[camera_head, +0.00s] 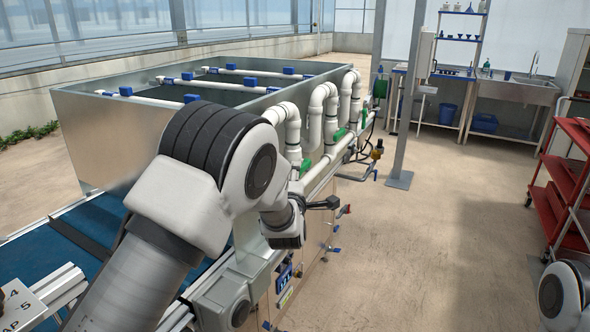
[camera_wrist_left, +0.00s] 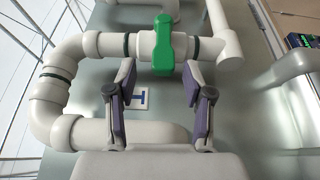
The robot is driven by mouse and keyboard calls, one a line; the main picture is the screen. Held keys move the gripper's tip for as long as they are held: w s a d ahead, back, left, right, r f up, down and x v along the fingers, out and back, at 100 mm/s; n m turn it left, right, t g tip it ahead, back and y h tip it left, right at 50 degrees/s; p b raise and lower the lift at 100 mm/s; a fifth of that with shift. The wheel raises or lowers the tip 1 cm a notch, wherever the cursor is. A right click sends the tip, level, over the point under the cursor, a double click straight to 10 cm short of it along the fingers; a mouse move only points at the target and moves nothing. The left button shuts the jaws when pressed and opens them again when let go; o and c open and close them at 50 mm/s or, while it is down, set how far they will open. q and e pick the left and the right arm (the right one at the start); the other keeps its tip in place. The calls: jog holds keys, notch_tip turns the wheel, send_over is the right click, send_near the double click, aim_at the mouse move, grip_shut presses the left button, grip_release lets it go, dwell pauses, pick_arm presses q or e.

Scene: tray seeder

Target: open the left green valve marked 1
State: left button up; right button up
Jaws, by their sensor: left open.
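A green valve handle (camera_wrist_left: 163,46) sits on a white horizontal pipe in the left wrist view and lies crosswise to that pipe. A white plate with a blue mark (camera_wrist_left: 142,98), seen sideways, is just below it on the metal wall. My left gripper (camera_wrist_left: 159,68) is open, its two purple-padded fingers spread to either side below the handle, with nothing held. In the head view my left gripper (camera_head: 324,203) is beside the near pipes, close to the nearest green valve (camera_head: 305,167). The contact between fingers and handle cannot be told. My right gripper is out of view.
More green valves (camera_head: 340,134) follow along the white pipes (camera_head: 331,170) on the metal tank's (camera_head: 110,135) side. Several small blue taps show below my left wrist. A red cart (camera_head: 570,180) stands at right. The floor between is clear.

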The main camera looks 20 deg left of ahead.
aim_at(302, 168)
pick_arm(q)
jog(key=x, duration=0.3)
jog(key=shift+f, duration=0.1)
jog(key=shift+w+f, duration=0.1)
jog(key=shift+w, duration=0.25)
jog(key=shift+s, duration=0.1)
